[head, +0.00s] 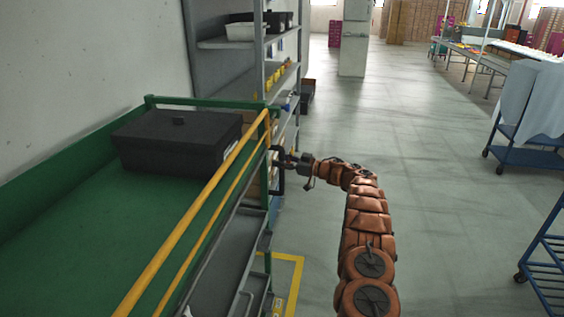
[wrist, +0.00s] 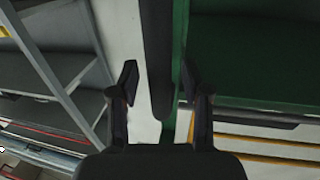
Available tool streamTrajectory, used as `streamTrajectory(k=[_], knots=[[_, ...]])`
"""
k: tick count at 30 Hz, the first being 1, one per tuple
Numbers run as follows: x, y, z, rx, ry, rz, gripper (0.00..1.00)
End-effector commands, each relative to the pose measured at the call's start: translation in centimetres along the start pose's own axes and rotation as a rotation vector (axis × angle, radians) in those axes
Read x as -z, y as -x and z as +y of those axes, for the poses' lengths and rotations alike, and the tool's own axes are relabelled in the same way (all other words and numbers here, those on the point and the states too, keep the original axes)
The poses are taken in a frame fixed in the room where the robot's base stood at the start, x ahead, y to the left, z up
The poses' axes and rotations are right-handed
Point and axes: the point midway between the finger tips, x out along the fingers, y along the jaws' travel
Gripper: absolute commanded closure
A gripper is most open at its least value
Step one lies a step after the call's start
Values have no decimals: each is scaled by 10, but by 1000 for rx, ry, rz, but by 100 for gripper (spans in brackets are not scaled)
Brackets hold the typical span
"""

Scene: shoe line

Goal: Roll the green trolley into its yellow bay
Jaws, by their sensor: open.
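The green trolley (head: 90,225) fills the left of the head view, with a green deck, a green end rail and yellow side rails. A black lidded box stands on its deck. A dark upright handle (head: 276,172) is at its far right corner. My gripper (head: 288,160) is at this handle, with its fingers open. In the wrist view a dark bar (wrist: 156,50) and a green edge lie between the spread fingers (wrist: 160,82); I cannot tell whether they touch. Yellow floor lines (head: 298,262) form a corner right of the trolley, partly hidden by it.
A grey shelf rack (head: 262,60) with bins stands just beyond the trolley, against the wall. Blue carts (head: 530,155) stand at the right. A pale pillar (head: 354,45) is farther back. The grey floor in the middle is open.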

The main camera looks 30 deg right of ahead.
Motion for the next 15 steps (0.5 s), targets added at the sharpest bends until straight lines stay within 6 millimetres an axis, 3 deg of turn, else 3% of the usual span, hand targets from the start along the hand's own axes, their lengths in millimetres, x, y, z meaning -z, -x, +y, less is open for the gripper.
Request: streamTrajectory(k=[8,15], knots=[[0,15,2,-4,0,-1,52],[1,58,1,-4,-1,1,52]])
